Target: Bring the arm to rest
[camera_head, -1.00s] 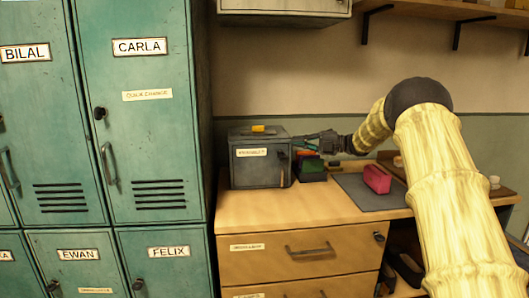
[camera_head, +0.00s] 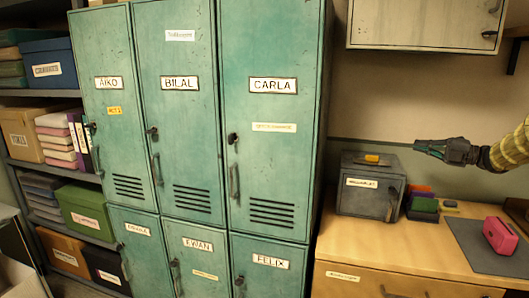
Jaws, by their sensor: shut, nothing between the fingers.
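My gripper (camera_head: 432,147) is in the right part of the head view, at the end of my yellow-sleeved arm, which comes in from the right edge. Its fingers point left and look shut, with nothing held. It is raised in front of the wall, above and right of the grey metal box (camera_head: 370,188) in the picture, and appears apart from it. The rest of my arm is outside the picture.
A wooden drawer cabinet (camera_head: 385,243) bears the grey box, several coloured blocks (camera_head: 423,203) and a pink object (camera_head: 500,235) on a dark mat (camera_head: 468,243). Green lockers (camera_head: 180,140) stand left, shelves farther left. A wall cupboard (camera_head: 425,22) hangs above.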

